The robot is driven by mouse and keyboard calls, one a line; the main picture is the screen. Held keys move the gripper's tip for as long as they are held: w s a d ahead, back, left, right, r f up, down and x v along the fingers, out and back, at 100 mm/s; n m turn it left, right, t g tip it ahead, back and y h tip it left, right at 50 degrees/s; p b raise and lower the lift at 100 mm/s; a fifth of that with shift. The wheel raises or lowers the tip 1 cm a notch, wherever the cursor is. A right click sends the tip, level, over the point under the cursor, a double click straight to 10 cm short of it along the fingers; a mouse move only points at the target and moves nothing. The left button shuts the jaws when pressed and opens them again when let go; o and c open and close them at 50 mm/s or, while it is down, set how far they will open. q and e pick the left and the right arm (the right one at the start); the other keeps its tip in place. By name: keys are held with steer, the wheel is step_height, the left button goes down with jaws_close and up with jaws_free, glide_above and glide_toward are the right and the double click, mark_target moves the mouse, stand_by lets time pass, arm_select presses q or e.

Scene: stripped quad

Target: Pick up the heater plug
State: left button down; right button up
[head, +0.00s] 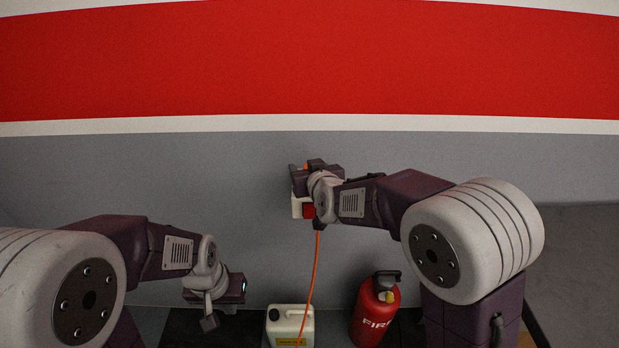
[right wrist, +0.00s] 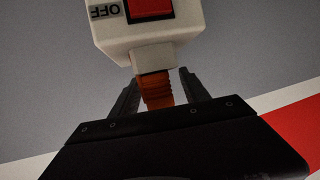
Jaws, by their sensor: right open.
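The heater plug appears to be the orange ribbed piece (right wrist: 158,92) at the edge of a white switch box (right wrist: 150,48) in the right wrist view. The box has a red switch (right wrist: 152,8) and upside-down "OFF" lettering. My right gripper (right wrist: 160,84) is open, with one dark finger on each side of the orange piece. Gaps show between it and the fingers. In the head view my right gripper (head: 303,170) covers much of the white box (head: 297,208); a bit of orange (head: 305,167) shows above. My left gripper (head: 209,318) is low at left; its jaws are unclear.
An orange cable (head: 313,270) hangs from near the box to the floor. A white canister (head: 279,326) and a red fire extinguisher (head: 368,318) stand below. The grey wall (head: 110,170) with a red band (head: 300,60) is behind, clear elsewhere.

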jaws_close()
